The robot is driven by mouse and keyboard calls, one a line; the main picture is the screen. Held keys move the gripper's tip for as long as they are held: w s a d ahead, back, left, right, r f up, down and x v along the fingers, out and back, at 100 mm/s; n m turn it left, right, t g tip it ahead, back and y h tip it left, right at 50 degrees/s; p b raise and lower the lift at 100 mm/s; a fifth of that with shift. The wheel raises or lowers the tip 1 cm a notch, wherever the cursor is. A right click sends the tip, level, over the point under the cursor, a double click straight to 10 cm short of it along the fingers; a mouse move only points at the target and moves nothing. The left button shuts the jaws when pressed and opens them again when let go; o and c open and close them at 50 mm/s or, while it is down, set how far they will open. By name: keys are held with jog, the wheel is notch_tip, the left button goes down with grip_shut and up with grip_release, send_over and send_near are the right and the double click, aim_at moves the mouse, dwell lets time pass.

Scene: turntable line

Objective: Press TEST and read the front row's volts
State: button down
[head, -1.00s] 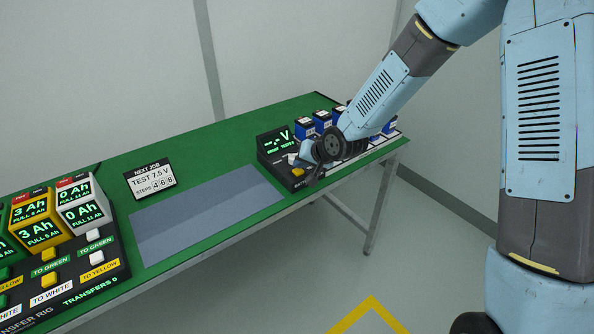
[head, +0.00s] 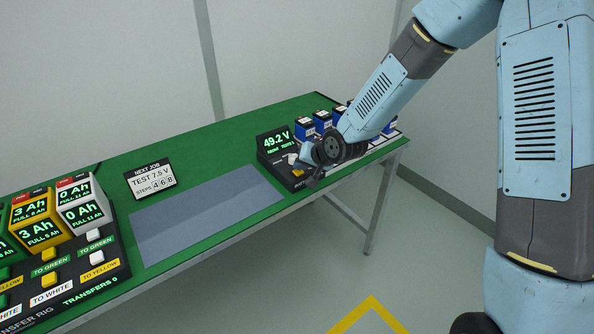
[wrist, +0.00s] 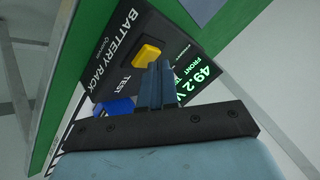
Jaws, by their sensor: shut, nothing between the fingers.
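The battery rack's black console (head: 268,157) stands at the right end of the green table, with blue batteries (head: 321,120) behind it. Its display (head: 277,142) reads 49.2 V, with the word FRONT and a smaller tests line below. The wrist view shows the same display (wrist: 198,82). The yellow TEST button (wrist: 147,55) is on the console's sloped face. My gripper (wrist: 155,70) is shut and empty, its fingertips at the button's edge; I cannot tell if they touch it.
A NEXT JOB card (head: 154,179) reads TEST 7.5 V, steps 4 6 8. A grey mat (head: 205,215) lies bare mid-table. The transfer rig (head: 100,285), with coloured cells and buttons, stands at the left. The floor in front is clear, with a yellow marking.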

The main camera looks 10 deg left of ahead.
aim_at(301, 172)
dwell(0.5)
jog(key=shift+r, duration=0.8)
jog(key=shift+r, duration=2.5)
